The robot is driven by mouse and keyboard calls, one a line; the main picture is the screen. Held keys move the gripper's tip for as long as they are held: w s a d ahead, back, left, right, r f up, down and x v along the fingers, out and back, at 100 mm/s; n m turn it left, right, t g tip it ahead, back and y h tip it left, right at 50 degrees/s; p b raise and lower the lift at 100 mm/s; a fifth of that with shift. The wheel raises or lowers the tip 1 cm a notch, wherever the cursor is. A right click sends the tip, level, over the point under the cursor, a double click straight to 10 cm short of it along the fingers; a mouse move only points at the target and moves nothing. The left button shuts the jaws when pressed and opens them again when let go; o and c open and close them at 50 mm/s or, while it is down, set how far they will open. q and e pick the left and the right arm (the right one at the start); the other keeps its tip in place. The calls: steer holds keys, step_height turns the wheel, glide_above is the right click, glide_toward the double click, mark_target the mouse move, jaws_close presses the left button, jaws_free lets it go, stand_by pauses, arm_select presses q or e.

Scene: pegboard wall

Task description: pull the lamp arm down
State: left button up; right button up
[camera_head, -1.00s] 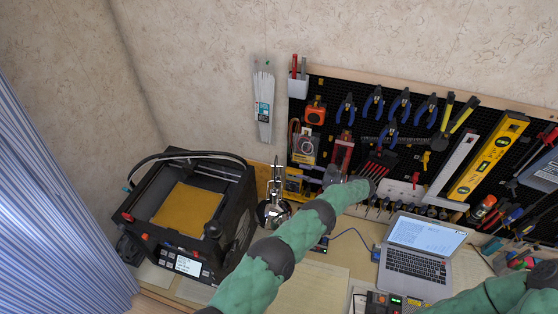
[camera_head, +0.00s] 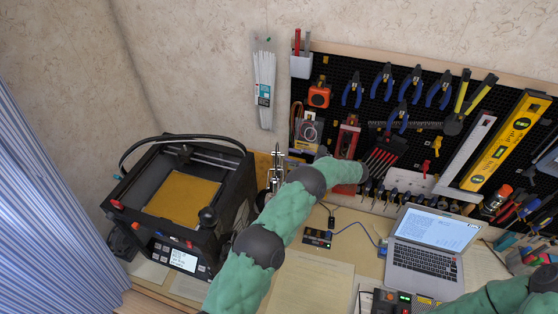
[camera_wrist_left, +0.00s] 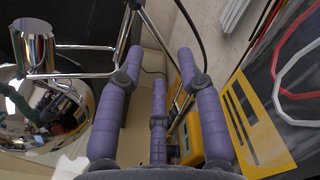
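The chrome lamp (camera_head: 277,172) stands on the bench between the 3D printer and the pegboard, partly hidden by my left arm. In the left wrist view its round shiny shade (camera_wrist_left: 45,112) and chrome lamp arm rods (camera_wrist_left: 85,47) fill the left side. I cannot tell whether a finger touches a rod. My right gripper is out of view; only green arm shows at lower right.
The black 3D printer (camera_head: 226,212) stands left of the lamp. An open laptop (camera_head: 424,262) is on the bench at right. The pegboard (camera_head: 335,88) with hanging tools is behind my arm.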

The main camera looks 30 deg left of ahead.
arm_select(q)
steer(key=shift+p+x, duration=0.7)
steer(key=shift+x, duration=2.2)
jaws_close()
